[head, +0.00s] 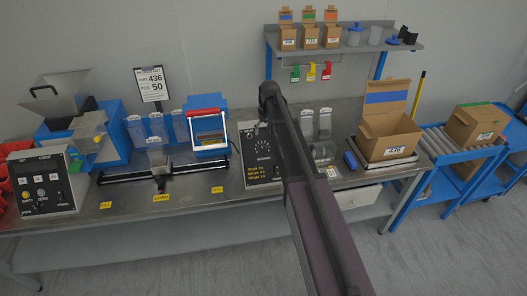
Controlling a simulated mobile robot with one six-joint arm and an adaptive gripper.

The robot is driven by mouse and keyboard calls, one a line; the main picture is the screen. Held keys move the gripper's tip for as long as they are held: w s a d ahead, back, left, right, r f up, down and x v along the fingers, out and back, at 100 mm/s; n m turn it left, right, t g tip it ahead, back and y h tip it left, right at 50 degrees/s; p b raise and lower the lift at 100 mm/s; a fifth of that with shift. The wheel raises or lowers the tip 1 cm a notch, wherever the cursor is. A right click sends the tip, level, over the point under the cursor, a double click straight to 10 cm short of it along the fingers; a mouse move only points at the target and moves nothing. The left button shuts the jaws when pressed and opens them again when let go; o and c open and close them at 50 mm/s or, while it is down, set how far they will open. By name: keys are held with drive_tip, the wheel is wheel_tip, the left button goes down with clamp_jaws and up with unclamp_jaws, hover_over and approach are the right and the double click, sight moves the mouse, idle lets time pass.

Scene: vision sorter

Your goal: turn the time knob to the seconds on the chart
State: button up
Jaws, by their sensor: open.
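The grey control box (248,172) stands on the bench near the middle, partly hidden on its right by my arm. Its time knob (263,146) is a round dial with tick marks around it; the pointer's setting is too small to read. My arm reaches from the bottom edge up past the box's right side. My gripper cannot be made out.
A sign (152,84) reads part 436, pcs 50. A blue-framed device (208,132) stands left of the box. An open carton (385,137) marked 436 sits on the right. A panel with buttons (43,182) is at far left. The front bench edge is mostly clear.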

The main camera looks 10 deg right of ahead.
sight(263, 147)
drive_tip(key=shift+a+f+b, duration=0.2)
drive_tip(key=shift+f+b, duration=1.9)
drive_tip(key=shift+f, duration=0.15)
drive_tip(key=shift+a+f+b, duration=0.15)
drive_tip(key=shift+f+b, duration=1.9)
drive_tip(key=shift+f, duration=0.15)
clamp_jaws()
